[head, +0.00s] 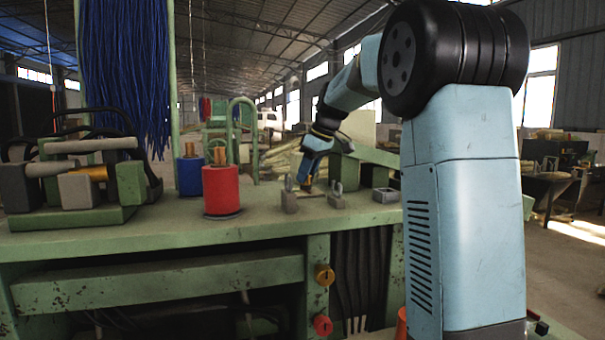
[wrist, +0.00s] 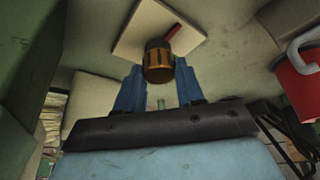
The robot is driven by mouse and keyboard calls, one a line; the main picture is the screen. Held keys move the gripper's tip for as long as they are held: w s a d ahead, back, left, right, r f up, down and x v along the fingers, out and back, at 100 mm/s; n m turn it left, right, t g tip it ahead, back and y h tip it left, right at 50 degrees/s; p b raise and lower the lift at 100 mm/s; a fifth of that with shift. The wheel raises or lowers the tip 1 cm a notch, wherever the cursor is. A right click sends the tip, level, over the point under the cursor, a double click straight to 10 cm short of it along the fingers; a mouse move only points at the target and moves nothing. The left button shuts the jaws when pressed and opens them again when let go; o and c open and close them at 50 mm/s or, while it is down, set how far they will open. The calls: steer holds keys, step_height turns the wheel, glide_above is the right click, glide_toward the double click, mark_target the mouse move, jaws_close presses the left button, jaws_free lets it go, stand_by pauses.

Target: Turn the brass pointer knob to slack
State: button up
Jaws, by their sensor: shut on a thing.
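The brass pointer knob (wrist: 158,62) is a dark, round-bodied knob with brass bands. A red pointer bar (wrist: 173,32) sticks out from it toward the upper right in the wrist view, over a cream square plate (wrist: 135,30). My gripper (wrist: 159,74) has one blue finger on each side of the knob and is shut on it. In the head view my gripper (head: 307,182) reaches down to the green bench top, and the knob is mostly hidden behind the fingers there.
Grey clamp-like blocks (head: 289,200) stand beside my gripper on the bench (head: 130,240). A red spool (head: 221,190) and a blue spool (head: 189,174) stand to the left. Orange (head: 324,275) and red (head: 322,325) knobs sit on the front panel.

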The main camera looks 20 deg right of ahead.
stand_by(0.3)
steer(key=o, duration=1)
steer(key=v, duration=1.3)
steer(key=shift+r, duration=0.35)
steer(key=s+a+f+m+h, duration=0.1)
steer(key=s+a+f+m, duration=0.1)
steer(key=s+f, duration=0.6)
steer(key=s+a+f+m+t+h, duration=0.1)
steer(key=s+f+m, duration=0.3)
steer(key=s+f, duration=0.4)
steer(key=s+a+f+m+t+h, duration=0.1)
steer(key=s+f, duration=0.6)
steer(key=s, duration=1)
steer(key=shift+s+a+f+m, duration=0.1)
steer(key=shift+a+f+m, duration=0.3)
steer(key=shift+a+m, duration=0.6)
